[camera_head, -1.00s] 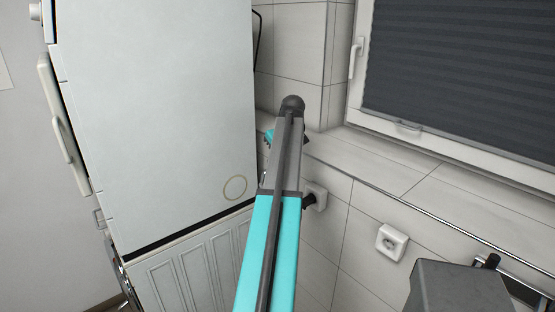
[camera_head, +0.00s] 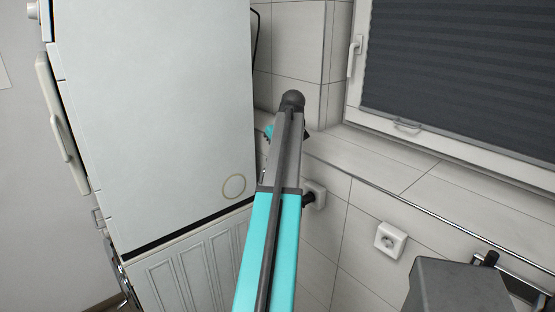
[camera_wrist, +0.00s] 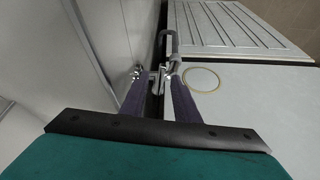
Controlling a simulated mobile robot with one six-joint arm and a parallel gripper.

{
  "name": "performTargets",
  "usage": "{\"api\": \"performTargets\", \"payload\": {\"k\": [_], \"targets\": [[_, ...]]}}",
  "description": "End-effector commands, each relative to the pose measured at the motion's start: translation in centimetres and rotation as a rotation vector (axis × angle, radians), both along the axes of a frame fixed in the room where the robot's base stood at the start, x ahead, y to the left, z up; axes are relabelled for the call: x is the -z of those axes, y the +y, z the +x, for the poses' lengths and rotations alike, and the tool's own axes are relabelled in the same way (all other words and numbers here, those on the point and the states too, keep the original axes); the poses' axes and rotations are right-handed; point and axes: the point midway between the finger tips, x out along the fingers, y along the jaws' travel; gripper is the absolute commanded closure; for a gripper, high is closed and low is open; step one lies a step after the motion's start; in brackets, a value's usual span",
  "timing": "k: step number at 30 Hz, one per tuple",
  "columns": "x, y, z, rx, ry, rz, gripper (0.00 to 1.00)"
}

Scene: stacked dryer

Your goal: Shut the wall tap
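The chrome wall tap (camera_wrist: 158,82) shows in the wrist view, in the narrow gap between the tiled wall and the side of the stacked machines. A grey hose (camera_wrist: 171,46) runs from it. My gripper (camera_wrist: 157,84) is open, with its two dark fingers apart and the tap between or just beyond their tips. I cannot tell whether either finger touches it. In the head view my arm hides the tap and most of the gripper.
The white stacked dryer (camera_head: 160,100) stands close on the left in the head view, above a ribbed lower machine (camera_head: 195,265). A tiled ledge (camera_head: 385,165), a window (camera_head: 460,75) and wall sockets (camera_head: 390,241) are on the right. Room around the tap is tight.

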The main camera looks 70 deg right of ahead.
Motion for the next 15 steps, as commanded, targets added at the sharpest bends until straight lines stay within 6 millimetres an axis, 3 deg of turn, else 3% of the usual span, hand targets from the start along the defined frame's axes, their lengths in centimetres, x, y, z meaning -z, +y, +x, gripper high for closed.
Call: {"api": "performTargets", "payload": {"k": [15], "targets": [[-5.8,1.5,-2.0,0.002,0.001,-0.001,0.72]]}}
